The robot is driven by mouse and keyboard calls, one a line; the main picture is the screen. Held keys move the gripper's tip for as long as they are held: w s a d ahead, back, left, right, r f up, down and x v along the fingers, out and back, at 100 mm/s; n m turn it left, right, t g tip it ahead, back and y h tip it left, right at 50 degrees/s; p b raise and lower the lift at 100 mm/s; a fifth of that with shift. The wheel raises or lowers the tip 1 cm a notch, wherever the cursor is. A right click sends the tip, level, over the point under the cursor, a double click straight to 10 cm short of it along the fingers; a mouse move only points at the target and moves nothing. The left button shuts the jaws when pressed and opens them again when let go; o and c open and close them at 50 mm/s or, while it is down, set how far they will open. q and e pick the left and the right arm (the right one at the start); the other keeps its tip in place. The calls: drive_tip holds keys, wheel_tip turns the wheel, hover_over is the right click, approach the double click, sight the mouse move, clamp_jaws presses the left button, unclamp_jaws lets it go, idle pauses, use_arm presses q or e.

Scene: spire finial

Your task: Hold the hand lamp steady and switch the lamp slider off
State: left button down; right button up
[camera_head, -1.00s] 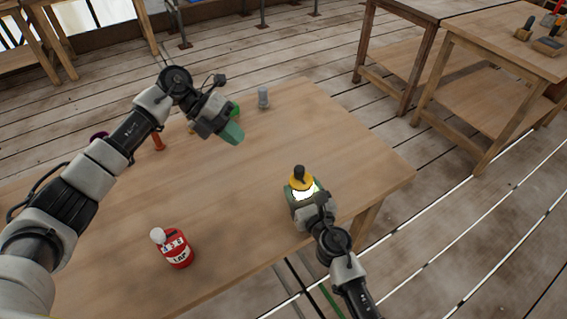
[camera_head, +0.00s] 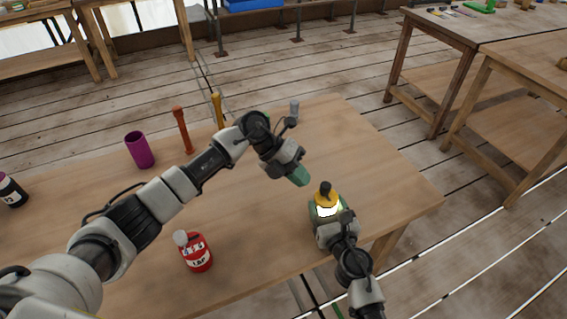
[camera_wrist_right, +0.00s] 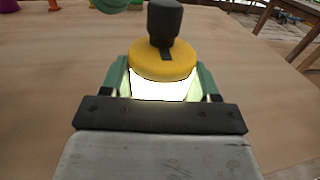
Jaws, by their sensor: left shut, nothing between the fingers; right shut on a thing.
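The hand lamp (camera_head: 327,203) has a yellow top, a dark knob and a bright glowing band. It stands near the table's right front edge, and the glow shows that it is lit. In the right wrist view the lamp (camera_wrist_right: 163,62) sits upright between the green fingers. My right gripper (camera_head: 325,215) is shut on the lamp around its glowing body. My left gripper (camera_head: 299,176) is shut and empty, above the table to the upper left of the lamp. I cannot make out the slider.
A red labelled container (camera_head: 197,254) stands at the table's front. A purple cup (camera_head: 140,150), an orange tool (camera_head: 182,130), a yellow tool (camera_head: 218,110) and a grey object (camera_head: 294,109) stand along the back. The wooden table (camera_head: 375,160) is bare right of the lamp.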

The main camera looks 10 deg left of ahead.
use_arm(q)
drive_tip(key=shift+s+d, duration=0.2)
drive_tip(key=shift+d, duration=1)
drive_tip(key=shift+s, duration=0.1)
drive_tip(key=shift+s+d, duration=0.75)
drive_tip(key=shift+s, duration=0.25)
drive_tip(key=shift+a, duration=0.1)
drive_tip(key=shift+w+a, duration=0.1)
drive_tip(key=shift+a, duration=0.2)
drive_tip(key=a+f+v, duration=0.1)
drive_tip(key=v, duration=1.1)
drive_tip(key=shift+w+a, duration=0.25)
drive_tip(key=shift+a, duration=0.25)
drive_tip(key=shift+f, duration=0.2)
